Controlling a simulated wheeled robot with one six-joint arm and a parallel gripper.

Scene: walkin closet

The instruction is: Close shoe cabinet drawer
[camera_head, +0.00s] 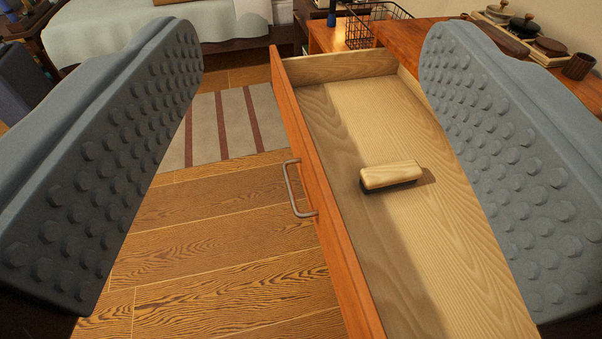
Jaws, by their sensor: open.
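The shoe cabinet drawer (312,215) stands pulled open, with its orange-brown wooden front facing left. A metal bar handle (291,190) sits on the outside of that front. A wooden brush (391,175) lies on the pale drawer floor. My gripper (310,130) is open, with its two grey studded pads wide apart at the left and right of the picture. The left pad is over the floor side, in front of the drawer front. The right pad covers part of the drawer's right side. Nothing is between the pads in contact with them, as far as I can see.
The cabinet top (420,38) at the upper right bears a tray of lidded jars (520,25) and a small brown cup (579,66). A wire basket (370,25) stands behind. A striped rug (222,125) and bare wood floor (220,240) lie left of the drawer. A covered bench (120,30) is at the back.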

